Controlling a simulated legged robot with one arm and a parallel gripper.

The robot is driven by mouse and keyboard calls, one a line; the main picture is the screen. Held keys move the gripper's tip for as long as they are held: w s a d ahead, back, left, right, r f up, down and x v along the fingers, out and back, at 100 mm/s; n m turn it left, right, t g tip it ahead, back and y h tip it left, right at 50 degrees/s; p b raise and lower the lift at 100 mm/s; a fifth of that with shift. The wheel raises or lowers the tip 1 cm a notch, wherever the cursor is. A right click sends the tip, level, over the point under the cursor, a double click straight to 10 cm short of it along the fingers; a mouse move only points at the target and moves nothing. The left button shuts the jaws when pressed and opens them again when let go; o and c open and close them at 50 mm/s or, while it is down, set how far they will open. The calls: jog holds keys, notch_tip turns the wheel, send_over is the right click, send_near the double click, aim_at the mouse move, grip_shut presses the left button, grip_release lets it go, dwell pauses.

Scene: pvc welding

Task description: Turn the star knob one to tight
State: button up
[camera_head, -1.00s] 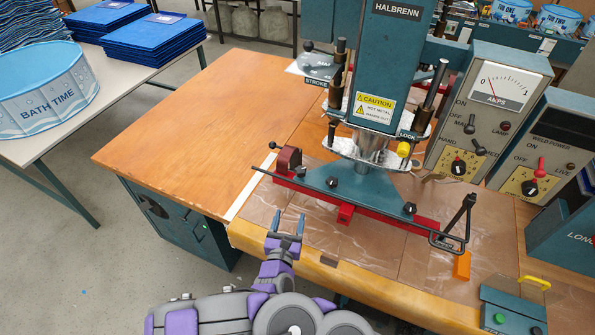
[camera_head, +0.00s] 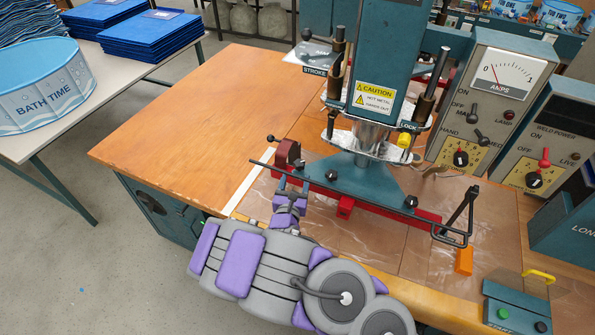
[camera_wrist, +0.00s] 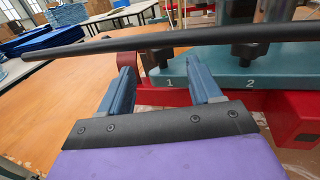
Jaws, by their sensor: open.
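Star knob one (camera_head: 331,175) is a small black knob on the left of the teal clamp plate (camera_head: 366,182) of the welding press. In the wrist view, knob one (camera_wrist: 160,57) stands above a white "1", its top hidden behind a black rod (camera_wrist: 120,44). Knob two (camera_head: 410,202) is at the right, above a "2" in the wrist view. My gripper (camera_head: 292,181) is at the plate's left front, short of knob one. In the wrist view my gripper (camera_wrist: 160,78) is open and empty, with knob one between and beyond its blue fingers.
The black rod runs across in front of the plate and close above my fingers. A red bar (camera_head: 385,215) lies under the plate. The wooden table (camera_head: 200,120) is clear at the left.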

aim_at(298, 169)
jog(key=w, duration=0.4)
jog(key=shift+d+f+b, duration=0.1)
jog(key=shift+d+b, duration=0.15)
jog(key=shift+b, duration=0.1)
jog(key=shift+w, duration=0.75)
jog(key=c, duration=1)
jog(key=shift+c, duration=0.2)
jog(key=shift+h, duration=0.3)
